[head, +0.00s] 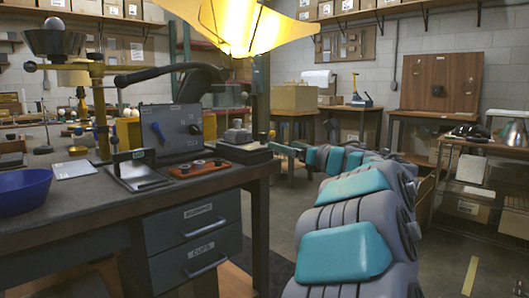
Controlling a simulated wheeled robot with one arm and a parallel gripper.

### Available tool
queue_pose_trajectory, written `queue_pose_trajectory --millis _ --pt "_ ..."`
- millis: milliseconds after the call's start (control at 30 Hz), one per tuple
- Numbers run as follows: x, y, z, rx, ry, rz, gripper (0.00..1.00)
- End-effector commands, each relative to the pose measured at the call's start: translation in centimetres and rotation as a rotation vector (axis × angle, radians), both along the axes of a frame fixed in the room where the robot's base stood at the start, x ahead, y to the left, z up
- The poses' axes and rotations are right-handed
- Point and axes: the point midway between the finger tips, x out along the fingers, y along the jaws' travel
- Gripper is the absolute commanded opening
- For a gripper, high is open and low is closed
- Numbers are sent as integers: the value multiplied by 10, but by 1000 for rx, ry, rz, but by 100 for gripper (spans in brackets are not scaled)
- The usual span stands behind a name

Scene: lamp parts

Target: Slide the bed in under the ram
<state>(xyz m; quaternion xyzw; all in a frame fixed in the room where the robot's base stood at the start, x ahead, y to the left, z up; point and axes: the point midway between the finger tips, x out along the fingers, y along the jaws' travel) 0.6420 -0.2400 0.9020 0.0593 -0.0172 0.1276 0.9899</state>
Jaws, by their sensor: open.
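A dark grey machine (172,132) with a curved black arm and long handle on top stands on the bench; it may be the press. I cannot clearly make out its ram. A silver plate with an upright panel (138,172) lies in front of it, and I cannot tell whether this is the bed. A dark block with grey parts on top (240,148) sits at the bench's right end. My arm reaches from the lower right into the room, with my gripper (280,147) small, open and apparently empty, just right of that block. Its fingertips are hard to make out.
The bench (75,238) has drawers below. An orange plate with knobs (192,168), a blue bowl (24,192) and a brass post with a funnel (98,95) stand on it. A glowing yellow lamp shade (240,25) hangs above. Floor is free at right.

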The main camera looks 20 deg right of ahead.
Motion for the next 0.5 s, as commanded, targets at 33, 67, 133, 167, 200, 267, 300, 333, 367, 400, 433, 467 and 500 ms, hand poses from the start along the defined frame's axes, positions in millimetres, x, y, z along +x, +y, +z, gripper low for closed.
queue_pose_trajectory --millis 33,67,133,167,200,267,300,333,367,400,433,467,500 --pt "-2 1 -8 -48 8 30 100" --pt "-3 4 -11 -71 10 49 100" --pt "-4 8 -15 -108 13 79 100" --pt "-4 10 -17 -118 14 87 100" --pt "-3 11 -18 -125 15 94 100" --pt "1 14 -18 -129 15 98 100" --pt "5 15 -18 -128 15 100 100" --pt "9 17 -18 -127 14 100 100" --pt "13 19 -18 -127 14 101 100" --pt "19 21 -18 -126 14 100 100" --pt "24 22 -18 -124 14 98 100" --pt "28 23 -18 -124 14 97 100" --pt "34 26 -17 -123 14 97 100"
